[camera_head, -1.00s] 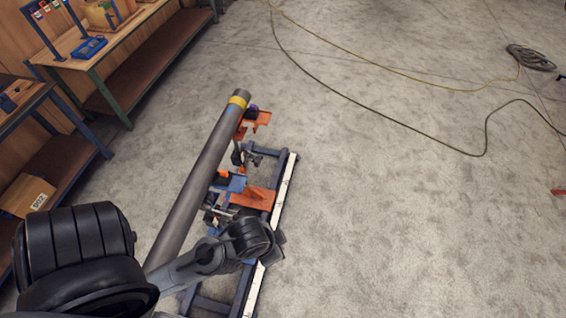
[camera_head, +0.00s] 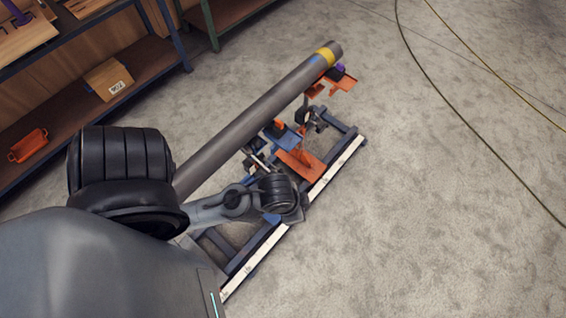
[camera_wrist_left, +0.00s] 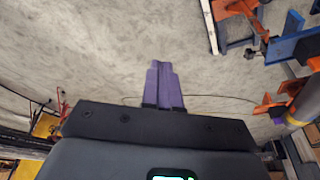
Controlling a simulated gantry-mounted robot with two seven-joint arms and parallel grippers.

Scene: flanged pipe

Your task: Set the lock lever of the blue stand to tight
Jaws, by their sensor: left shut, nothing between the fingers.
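The blue stand (camera_head: 285,138) is on the dark rail frame under the grey pipe, with a small orange part (camera_head: 279,124) on it. In the left wrist view the blue stand (camera_wrist_left: 290,46) is at the upper right, next to orange parts. I cannot make out which part is the lock lever or how it is set. My left gripper (camera_wrist_left: 164,84) has purple fingers, shut and empty, over bare floor and apart from the stand. My right gripper is in neither view.
The long grey pipe (camera_head: 250,122) with a yellow band lies over the stands. An orange stand plate (camera_head: 300,160) is beside the blue stand. A white ruled strip (camera_head: 335,172) edges the frame. Shelves with a cardboard box (camera_head: 108,78) stand at left. The floor at right is clear except for cables.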

